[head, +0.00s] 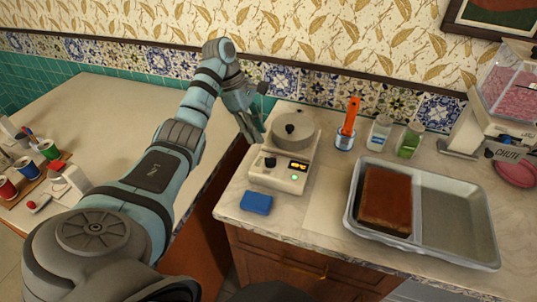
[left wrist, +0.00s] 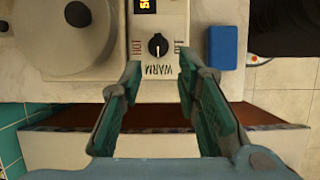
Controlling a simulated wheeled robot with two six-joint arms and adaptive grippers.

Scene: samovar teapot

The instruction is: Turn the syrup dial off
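The syrup warmer (head: 278,178) is a cream unit on the counter with a lidded grey pot (head: 293,130) on top. Its black syrup dial (head: 270,162) is on the front panel, left of the lit display. In the left wrist view, the dial (left wrist: 158,44) has HOT on the left, WARM below and OFF on the right. Its white mark appears to point toward WARM. My left gripper (head: 257,128) is open and empty beside the warmer. In the left wrist view, its fingers (left wrist: 160,70) are spread on either side below the dial, apart from it. My right gripper is out of view.
A blue block (head: 256,202) lies in front of the warmer, and also shows in the left wrist view (left wrist: 223,45). An orange-handled tool (head: 350,117), jars (head: 379,132) and a metal tray (head: 455,220) stand to the right. A gap separates the two counters.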

